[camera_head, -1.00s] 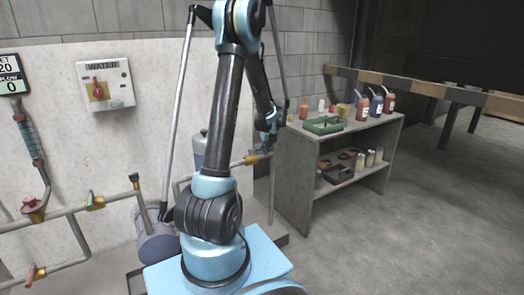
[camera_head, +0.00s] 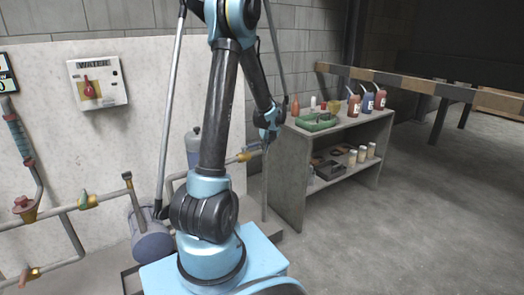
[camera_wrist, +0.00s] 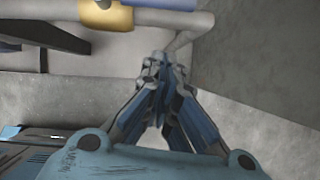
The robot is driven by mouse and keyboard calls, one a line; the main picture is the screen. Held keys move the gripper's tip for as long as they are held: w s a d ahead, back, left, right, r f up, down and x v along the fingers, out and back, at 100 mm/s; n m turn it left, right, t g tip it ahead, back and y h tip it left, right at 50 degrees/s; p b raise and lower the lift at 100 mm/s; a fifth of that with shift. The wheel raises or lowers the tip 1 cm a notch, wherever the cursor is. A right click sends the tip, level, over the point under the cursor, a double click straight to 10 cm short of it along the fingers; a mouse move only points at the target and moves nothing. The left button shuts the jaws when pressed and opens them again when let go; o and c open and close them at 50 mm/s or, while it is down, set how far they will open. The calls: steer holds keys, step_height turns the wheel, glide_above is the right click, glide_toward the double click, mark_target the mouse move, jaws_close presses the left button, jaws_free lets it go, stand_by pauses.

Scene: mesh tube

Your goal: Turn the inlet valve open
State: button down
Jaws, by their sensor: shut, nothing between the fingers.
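Several valves sit on the grey pipework along the white wall panel, and I cannot tell which is the inlet valve. One valve with a yellowish body (camera_head: 88,200) is on the left pipe. One with an orange handle (camera_head: 28,276) is low at the far left. A reddish fitting (camera_head: 25,208) hangs under a coiled tube. A yellow fitting (camera_head: 245,156) is behind my arm, close to my gripper. In the wrist view, a yellow fitting (camera_wrist: 105,16) on a pipe shows at the top. My gripper (camera_wrist: 165,72) is shut and empty, just below a pipe bend there, apparently not touching it.
A white box marked WATER (camera_head: 98,82) with a red knob is on the wall. A grey shelf unit (camera_head: 288,180) holding a green tray (camera_head: 316,122) and several bottles stands right of my arm. A striped barrier (camera_head: 420,84) is behind it. Floor at the right is clear.

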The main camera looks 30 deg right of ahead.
steer(key=v, duration=0.7)
steer(key=shift+s+d+r, duration=0.25)
steer(key=shift+d, duration=0.1)
steer(key=s+a+r+n+g+y, duration=0.1)
steer(key=s+a+r+n, duration=0.15)
steer(key=a+n, duration=0.95)
steer(key=s+a+r+n+g, duration=0.1)
steer(key=a+r+n, duration=0.35)
steer(key=a, duration=1.45)
steer(key=s+a+f+n, duration=0.3)
steer(key=s+a+n, duration=0.5)
steer(key=s+n, duration=0.1)
steer(key=s+a+f+n+g, duration=0.1)
steer(key=s+a+f+n, duration=0.3)
steer(key=s+a+n, duration=0.4)
steer(key=s+n, duration=0.1)
steer(key=n, duration=0.3)
steer(key=shift+s+f, duration=0.25)
steer(key=shift+s, duration=0.15)
